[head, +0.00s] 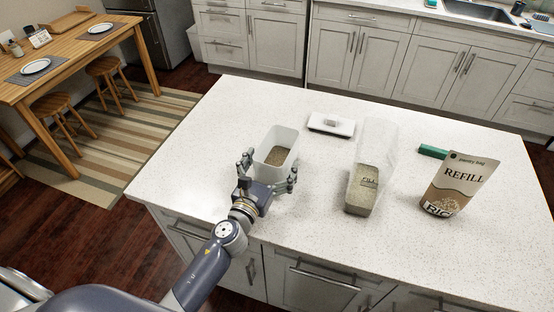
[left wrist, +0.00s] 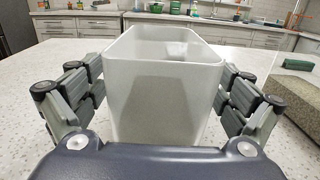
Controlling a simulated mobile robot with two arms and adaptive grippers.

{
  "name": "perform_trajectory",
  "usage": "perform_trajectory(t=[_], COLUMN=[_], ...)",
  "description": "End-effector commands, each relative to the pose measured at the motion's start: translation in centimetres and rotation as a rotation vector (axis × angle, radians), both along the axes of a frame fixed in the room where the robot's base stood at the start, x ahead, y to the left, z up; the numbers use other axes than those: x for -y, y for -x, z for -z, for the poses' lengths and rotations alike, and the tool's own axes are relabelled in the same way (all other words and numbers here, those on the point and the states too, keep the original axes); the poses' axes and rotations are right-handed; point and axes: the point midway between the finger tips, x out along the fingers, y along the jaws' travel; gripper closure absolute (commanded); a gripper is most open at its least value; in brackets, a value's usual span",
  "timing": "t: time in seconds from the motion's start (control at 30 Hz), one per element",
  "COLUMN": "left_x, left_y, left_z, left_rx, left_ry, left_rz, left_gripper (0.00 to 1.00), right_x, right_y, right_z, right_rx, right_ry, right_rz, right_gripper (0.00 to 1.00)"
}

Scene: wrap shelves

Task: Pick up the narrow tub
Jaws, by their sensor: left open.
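A narrow white tub (head: 272,172), open at the top and partly filled with brownish grain, stands upright on the speckled counter. My left gripper (head: 268,178) is open, with one finger on each side of the tub. In the left wrist view the tub (left wrist: 165,105) fills the middle, between the spread fingers; whether either finger touches it I cannot tell. The tub's base is hidden there by my gripper's body. My right gripper is not in view.
On the counter (head: 230,115), a clear tub (head: 361,190) with grain and a fill label stands to the right. A white scale (head: 331,124) lies behind. The counter's left part is free.

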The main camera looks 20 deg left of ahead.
Motion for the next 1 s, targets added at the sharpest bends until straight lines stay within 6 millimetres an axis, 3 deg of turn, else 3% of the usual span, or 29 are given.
perform_trajectory(t=[0.13,0.4,0.43,0.67,1.0], left_x=[0.2,0.2,0.2,0.2,0.2], left_y=[-1.6,-1.9,-1.9,-1.9,-1.9], left_z=[-0.2,-0.1,-0.1,-0.1,-0.2], left_rx=[0.002,0.001,0.001,0.001,0.003], left_ry=[-0.001,-0.002,-0.002,-0.002,-0.002], left_rz=[0.000,0.001,0.001,0.000,0.001], left_gripper=[0.06,0.06,0.08,0.60,0.62], right_x=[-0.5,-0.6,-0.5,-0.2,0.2], right_y=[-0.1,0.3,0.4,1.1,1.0], right_z=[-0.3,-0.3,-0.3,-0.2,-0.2], right_rx=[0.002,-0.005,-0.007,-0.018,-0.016], right_ry=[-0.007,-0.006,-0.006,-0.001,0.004], right_rz=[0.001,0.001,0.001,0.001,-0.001], right_gripper=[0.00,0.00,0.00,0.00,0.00])
